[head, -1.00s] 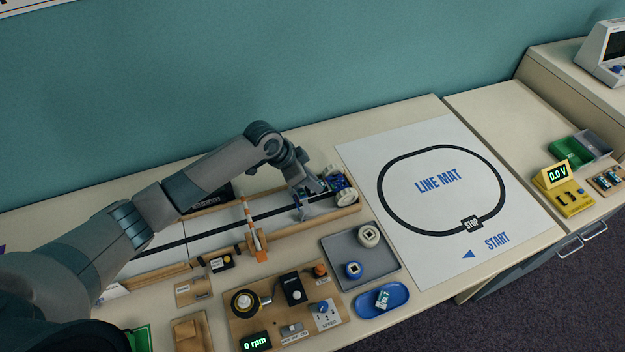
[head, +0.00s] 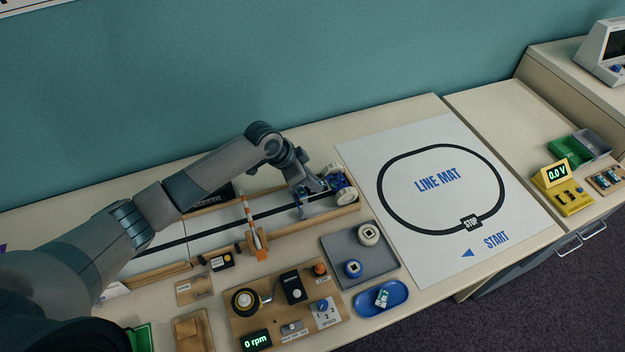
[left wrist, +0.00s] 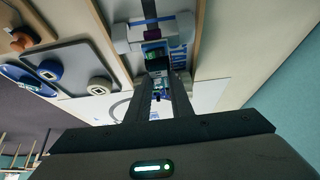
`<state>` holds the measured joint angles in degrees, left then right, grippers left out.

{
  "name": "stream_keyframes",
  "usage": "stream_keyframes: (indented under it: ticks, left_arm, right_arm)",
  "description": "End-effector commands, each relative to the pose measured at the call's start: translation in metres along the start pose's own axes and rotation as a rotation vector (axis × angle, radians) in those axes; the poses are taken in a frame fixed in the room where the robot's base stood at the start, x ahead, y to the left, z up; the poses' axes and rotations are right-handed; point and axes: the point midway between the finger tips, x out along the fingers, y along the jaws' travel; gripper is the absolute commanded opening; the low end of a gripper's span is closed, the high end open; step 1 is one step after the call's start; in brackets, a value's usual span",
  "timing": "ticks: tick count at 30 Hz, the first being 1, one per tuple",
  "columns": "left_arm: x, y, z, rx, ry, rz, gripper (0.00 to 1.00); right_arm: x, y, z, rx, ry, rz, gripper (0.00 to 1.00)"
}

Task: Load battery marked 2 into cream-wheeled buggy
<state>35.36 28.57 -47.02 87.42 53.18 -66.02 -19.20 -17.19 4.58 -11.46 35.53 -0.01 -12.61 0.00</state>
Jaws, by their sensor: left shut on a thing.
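The cream-wheeled buggy (head: 346,196) sits at the right end of the wooden-railed track. Its pale wheels and blue parts show beside my left gripper (head: 312,197). In the left wrist view the fingers of the left gripper (left wrist: 160,78) reach over the buggy's body (left wrist: 180,52). They are shut on a small dark block with a green patch, which seems to be a battery (left wrist: 155,56); its mark is not readable. I cannot tell whether it touches the buggy. Another battery (head: 382,298) lies in the blue dish (head: 401,302). My right gripper is not in view.
A grey tray (head: 338,246) with two round wheels stands in front of the track. An orange-and-white barrier (head: 252,226) crosses the track left of the buggy. A wooden control board (head: 270,300) is at the front. The line mat (head: 440,185) is clear.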

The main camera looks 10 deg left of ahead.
Motion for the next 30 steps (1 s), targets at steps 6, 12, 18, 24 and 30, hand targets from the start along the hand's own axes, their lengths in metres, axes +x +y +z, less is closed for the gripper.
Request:
stream_keyframes:
  ticks: [6,12,18,24,30]
  left_arm:
    - [0.0000,0.0000,0.0000,0.000,0.000,0.000,0.00]
    - [-0.0001,0.0001,0.0000,0.000,0.000,0.000,0.00]
    - [0.0009,0.0002,0.0006,0.000,0.000,0.000,0.00]
    - [0.0013,0.0001,0.0009,0.000,0.000,0.000,0.00]
    - [0.0013,0.0002,0.0009,0.000,0.000,0.000,0.29]
  right_arm:
    - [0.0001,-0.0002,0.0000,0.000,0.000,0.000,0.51]
    - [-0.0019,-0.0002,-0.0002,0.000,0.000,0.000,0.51]
    - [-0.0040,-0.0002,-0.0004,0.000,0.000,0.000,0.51]
    - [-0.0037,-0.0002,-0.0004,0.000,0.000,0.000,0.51]
    - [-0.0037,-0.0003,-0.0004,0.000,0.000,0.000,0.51]
